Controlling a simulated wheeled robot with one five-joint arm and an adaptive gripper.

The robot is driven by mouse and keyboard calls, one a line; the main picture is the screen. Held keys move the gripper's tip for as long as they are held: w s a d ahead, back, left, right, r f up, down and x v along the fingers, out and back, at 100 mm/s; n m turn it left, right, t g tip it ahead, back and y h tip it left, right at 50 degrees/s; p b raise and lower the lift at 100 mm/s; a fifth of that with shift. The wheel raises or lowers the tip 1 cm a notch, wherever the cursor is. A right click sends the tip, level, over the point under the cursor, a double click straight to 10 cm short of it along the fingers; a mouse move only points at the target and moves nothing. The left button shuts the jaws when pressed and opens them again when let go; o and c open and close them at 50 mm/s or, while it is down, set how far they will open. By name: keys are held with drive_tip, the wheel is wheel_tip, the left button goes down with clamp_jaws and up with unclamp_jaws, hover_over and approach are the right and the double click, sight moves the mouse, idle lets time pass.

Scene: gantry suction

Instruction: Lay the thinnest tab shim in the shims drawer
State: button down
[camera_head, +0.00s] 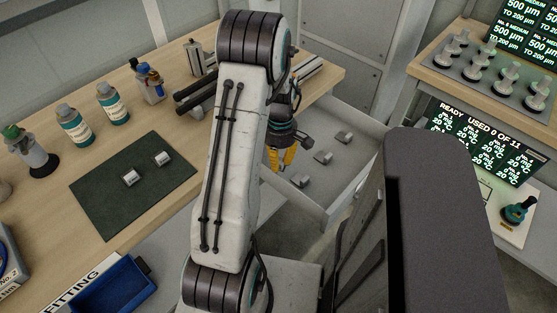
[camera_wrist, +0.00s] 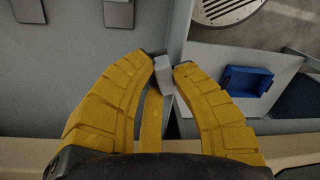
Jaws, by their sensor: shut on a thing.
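My gripper (camera_head: 283,158) points down at the near end of an open grey drawer (camera_head: 350,172). In the wrist view its yellow fingers (camera_wrist: 166,66) are shut on a small grey tab shim (camera_wrist: 156,80), which shows between the tips beside the drawer's wall. I cannot tell its height over the drawer floor. Grey tab shims lie apart on the drawer floor: one at the far end (camera_head: 345,137), one in the middle (camera_head: 323,157) and one near (camera_head: 300,181). Two more grey pieces, one left (camera_head: 130,178) and one right (camera_head: 162,158), lie on the dark green mat.
The dark green mat (camera_head: 110,200) lies on the wooden bench (camera_head: 60,180). Bottles (camera_head: 75,125) stand behind it. A blue tray (camera_head: 115,290) sits at the front, beyond the drawer wall in the wrist view. A second bench with screens (camera_head: 490,145) stands right.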

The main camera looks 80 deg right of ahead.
drive_tip(key=c, duration=1.1)
unclamp_jaws()
drive_tip(key=shift+r+p, duration=0.45)
drive_tip(key=r, duration=0.4)
drive_tip(key=d+r, duration=0.1)
drive_tip(key=r, duration=0.6)
drive_tip(key=shift+d+r, duration=0.15)
drive_tip(key=shift+r, duration=0.25)
